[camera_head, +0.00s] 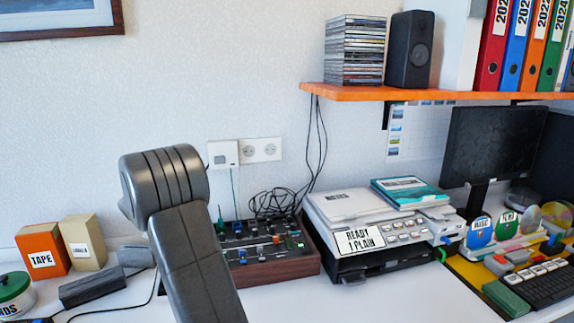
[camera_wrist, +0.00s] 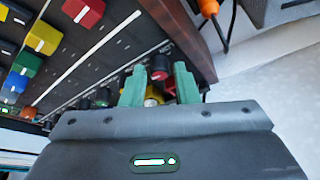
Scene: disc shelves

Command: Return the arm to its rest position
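My arm (camera_head: 190,230) stands in the middle of the head view as dark grey links, in front of the mixing console. In the wrist view my gripper (camera_wrist: 158,78) shows two green fingers standing apart, with nothing held between them. The mixing console (camera_wrist: 110,50) lies beyond the fingers, with coloured fader caps and small knobs seen in the gap. In the head view the wooden-sided mixing console (camera_head: 290,262) is partly hidden by my arm. How far the fingertips are from the console I cannot tell.
A printer (camera_head: 345,205) stands right of the console, under an orange shelf (camera_head: 420,95) with a disc stack (camera_head: 355,50) and a speaker (camera_head: 408,50). Boxes (camera_head: 42,250) and a black adapter (camera_head: 92,288) lie at left. The white desk front (camera_head: 390,300) is clear.

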